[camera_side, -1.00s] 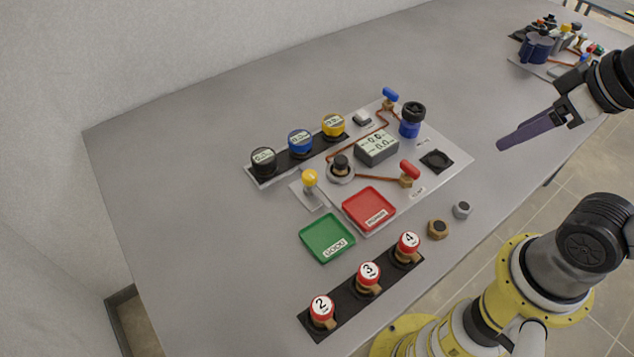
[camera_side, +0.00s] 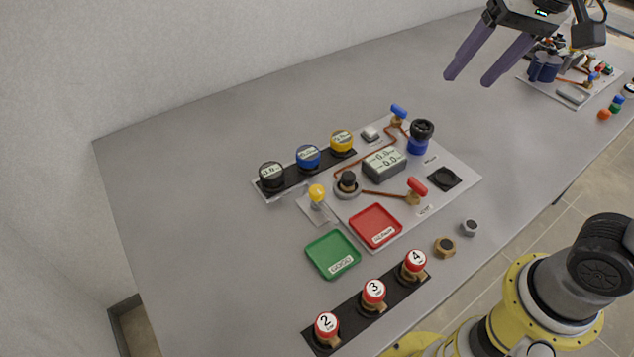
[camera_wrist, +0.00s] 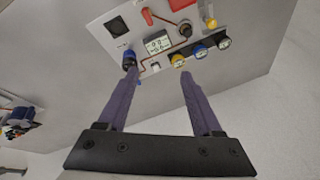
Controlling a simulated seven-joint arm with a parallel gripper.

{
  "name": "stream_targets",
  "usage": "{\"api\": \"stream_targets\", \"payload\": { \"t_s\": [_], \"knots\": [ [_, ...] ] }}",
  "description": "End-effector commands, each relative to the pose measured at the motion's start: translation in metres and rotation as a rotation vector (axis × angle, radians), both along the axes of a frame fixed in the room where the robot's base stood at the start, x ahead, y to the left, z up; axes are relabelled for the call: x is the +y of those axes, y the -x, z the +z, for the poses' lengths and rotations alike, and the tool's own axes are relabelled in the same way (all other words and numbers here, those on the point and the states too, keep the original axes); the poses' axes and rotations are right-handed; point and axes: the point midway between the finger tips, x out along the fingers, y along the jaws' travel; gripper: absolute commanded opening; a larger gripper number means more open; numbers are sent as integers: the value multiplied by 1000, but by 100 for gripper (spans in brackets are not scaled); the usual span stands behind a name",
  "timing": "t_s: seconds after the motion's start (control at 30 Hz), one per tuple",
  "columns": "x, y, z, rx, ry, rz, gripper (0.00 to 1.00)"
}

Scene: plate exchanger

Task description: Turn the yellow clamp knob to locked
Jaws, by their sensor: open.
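The yellow clamp knob (camera_side: 317,192) stands on a small grey plate at the left edge of the work panel (camera_side: 455,200), left of the black-topped round fitting (camera_side: 347,183). In the wrist view the yellow knob (camera_wrist: 211,22) is small, near the top, beyond the fingertips. My gripper (camera_side: 466,82) is open and empty, high above the far side of the table, up and to the right of the knob. Its two purple fingers are spread apart in the wrist view (camera_wrist: 158,72). The knob's locked marking is too small to read.
Black, blue and yellow gauges (camera_side: 308,158) stand in a row behind the knob. Red (camera_side: 375,226) and green (camera_side: 333,255) trays lie in front. The table's left side is clear.

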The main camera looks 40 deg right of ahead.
Motion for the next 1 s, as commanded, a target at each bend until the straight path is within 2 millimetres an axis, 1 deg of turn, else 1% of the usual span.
{"api": "stream_targets", "payload": {
  "t_s": [0.03, 0.13, 0.23, 0.3, 0.43, 0.5, 0.6, 0.7, 0.8, 0.87, 1.0],
  "knots": [
    [12, -19, 0, 32, -8, -7, 67],
    [36, -51, -2, 87, -21, -28, 67],
    [63, -80, -12, 143, -21, -34, 67],
    [85, -99, -24, 182, -15, -28, 67],
    [125, -125, -52, 246, 9, 9, 67],
    [143, -133, -69, 274, 25, 40, 67],
    [162, -137, -91, 311, 47, 74, 67],
    [172, -134, -108, 343, 65, 95, 67],
    [178, -132, -115, 351, 72, 109, 67],
    [178, -131, -119, 351, 72, 110, 67],
    [177, -131, -139, 354, 73, 109, 67]
  ]
}}
